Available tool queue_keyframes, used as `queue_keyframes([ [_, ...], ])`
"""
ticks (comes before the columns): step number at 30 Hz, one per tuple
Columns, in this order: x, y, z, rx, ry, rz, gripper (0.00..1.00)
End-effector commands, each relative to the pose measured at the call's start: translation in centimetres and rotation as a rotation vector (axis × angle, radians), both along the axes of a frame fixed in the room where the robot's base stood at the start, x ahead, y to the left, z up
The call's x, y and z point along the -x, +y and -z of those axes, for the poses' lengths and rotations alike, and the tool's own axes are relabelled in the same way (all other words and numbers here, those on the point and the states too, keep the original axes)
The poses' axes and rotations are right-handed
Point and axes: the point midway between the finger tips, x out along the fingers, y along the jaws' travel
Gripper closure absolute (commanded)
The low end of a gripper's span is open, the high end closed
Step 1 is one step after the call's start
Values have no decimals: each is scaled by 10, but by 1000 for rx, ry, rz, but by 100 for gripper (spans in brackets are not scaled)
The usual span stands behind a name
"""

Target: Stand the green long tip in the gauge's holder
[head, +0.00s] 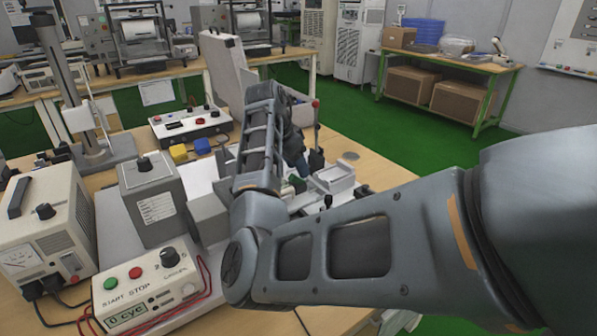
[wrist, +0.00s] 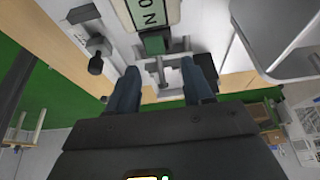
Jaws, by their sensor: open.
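My gripper (wrist: 164,76) is open, its two dark fingers apart at the middle of the wrist view. Just beyond the fingertips is a small green block (wrist: 155,43), close to a grey fixture; I cannot tell whether it is the green long tip. Nothing is clearly held between the fingers. In the head view a small green piece (head: 297,184) shows beside my forearm, partly hidden. My gripper is mostly hidden there behind my arm. I cannot clearly make out the gauge's holder.
A white tray-like fixture (head: 334,178) stands right of my forearm. A grey box with a knob (head: 152,200) and a START/STOP control box (head: 150,285) stand at the left. Yellow (head: 178,152) and blue (head: 202,146) blocks lie behind. A control panel (head: 190,125) stands further back.

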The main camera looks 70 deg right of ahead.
Motion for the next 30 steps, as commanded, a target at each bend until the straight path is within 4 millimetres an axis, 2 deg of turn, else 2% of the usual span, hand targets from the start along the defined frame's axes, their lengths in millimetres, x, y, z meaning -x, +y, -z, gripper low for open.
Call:
queue_keyframes([
  [6,-11,16,-44,3,-4,-1,49],
  [13,-17,27,-78,0,-2,0,49],
  [19,-19,31,-89,0,0,-1,49],
  [30,-19,32,-89,0,0,0,49],
])
